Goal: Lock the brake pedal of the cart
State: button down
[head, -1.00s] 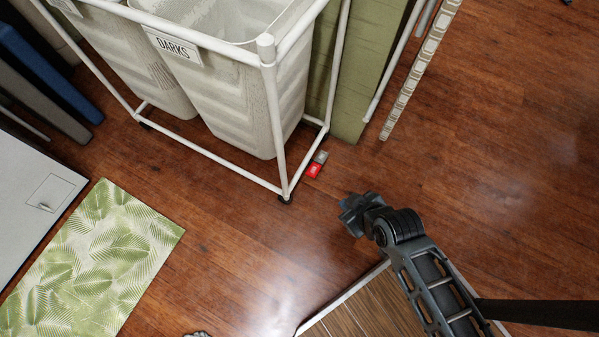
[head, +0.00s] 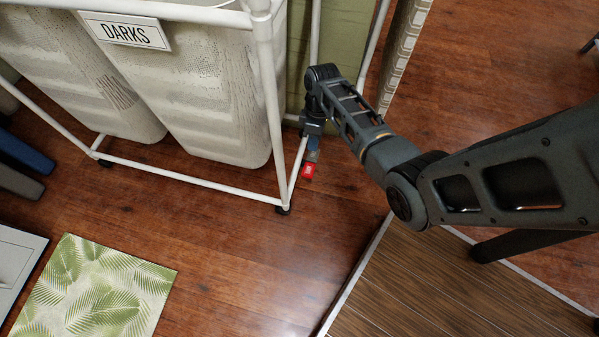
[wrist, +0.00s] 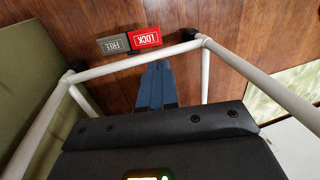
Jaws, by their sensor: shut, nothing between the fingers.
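The cart (head: 281,165) is a white tube frame on small dark casters, holding pale hampers with a DARKS label. Its brake pedal shows a red LOCK half (head: 308,171) low beside the frame's end; the grey half is mostly hidden by my gripper in the head view. In the wrist view the red LOCK half (wrist: 145,38) and the grey FREE half (wrist: 114,44) sit side by side just outside the lower rail. My gripper (head: 313,152) points down over the pedal. Its blue fingers (wrist: 158,66) are together and empty, their tips near the LOCK half; contact cannot be told.
A white rail and corner post (wrist: 205,75) cross close to my fingers. A green panel (head: 344,45) stands behind the cart. A leaf-print mat (head: 95,290) lies at lower left. Wood floor (head: 225,235) is open in front of the cart.

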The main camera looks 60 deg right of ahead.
aim_at(309, 177)
jog(key=shift+w+d, duration=0.15)
jog(key=shift+d, duration=0.05)
jog(key=shift+r, duration=0.1)
jog(key=b+x, duration=0.7)
jog(key=x, duration=0.7)
jog(key=shift+a+b, duration=0.1)
jog(key=shift+b, duration=0.3)
jog(key=shift+a+r+p, duration=0.1)
jog(key=shift+p, duration=0.3)
